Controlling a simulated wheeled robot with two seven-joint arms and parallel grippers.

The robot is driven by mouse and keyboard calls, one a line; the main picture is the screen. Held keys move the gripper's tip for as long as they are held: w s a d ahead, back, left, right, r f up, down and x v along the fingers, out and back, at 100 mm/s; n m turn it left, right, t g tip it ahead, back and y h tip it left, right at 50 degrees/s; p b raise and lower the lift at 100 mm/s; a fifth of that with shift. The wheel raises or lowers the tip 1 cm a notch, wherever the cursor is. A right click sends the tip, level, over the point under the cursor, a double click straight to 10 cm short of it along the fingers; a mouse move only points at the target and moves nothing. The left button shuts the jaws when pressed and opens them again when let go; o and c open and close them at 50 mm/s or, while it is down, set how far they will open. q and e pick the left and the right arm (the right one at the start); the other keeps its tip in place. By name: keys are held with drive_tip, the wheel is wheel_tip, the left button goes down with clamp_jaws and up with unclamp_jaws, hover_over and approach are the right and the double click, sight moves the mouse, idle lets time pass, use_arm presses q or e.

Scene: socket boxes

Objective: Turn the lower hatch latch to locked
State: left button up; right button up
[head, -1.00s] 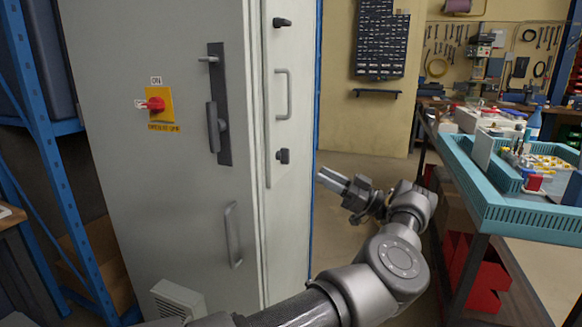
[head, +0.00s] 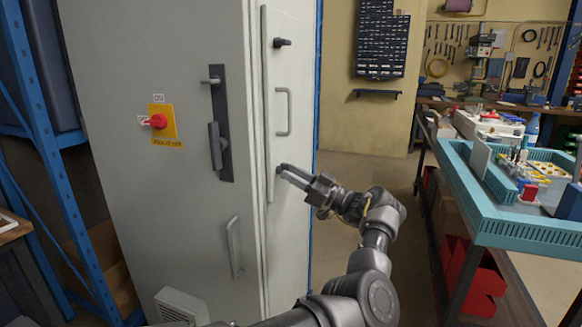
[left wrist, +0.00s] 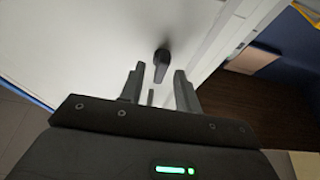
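The hatch (head: 293,75) is the narrow light panel on the right face of the tall grey cabinet. Its upper latch (head: 282,42) is a dark knob with a short lever. The lower latch (left wrist: 161,64) shows in the left wrist view as a dark knob with a lever. It lies just ahead of the gap between my fingertips. In the head view my left gripper (head: 287,173) reaches in from the right to the latch's spot and largely covers it. The left wrist view shows its two fingers (left wrist: 159,75) apart with nothing clamped. My right gripper is not in view.
A hatch handle (head: 284,111) stands out above the gripper. The cabinet's front has a tall dark handle (head: 219,125), a red switch (head: 158,121) and a lower handle (head: 233,248). A workbench with a turquoise tray (head: 530,226) stands right. Open floor lies between.

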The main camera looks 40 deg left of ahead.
use_arm(q)
drive_tip(key=shift+s+a+r, duration=0.15)
drive_tip(key=shift+a+r, duration=0.1)
drive_tip(key=shift+a, duration=0.25)
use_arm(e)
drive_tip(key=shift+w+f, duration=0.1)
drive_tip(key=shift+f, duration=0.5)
use_arm(q)
drive_tip(key=shift+c, duration=0.4)
clamp_jaws()
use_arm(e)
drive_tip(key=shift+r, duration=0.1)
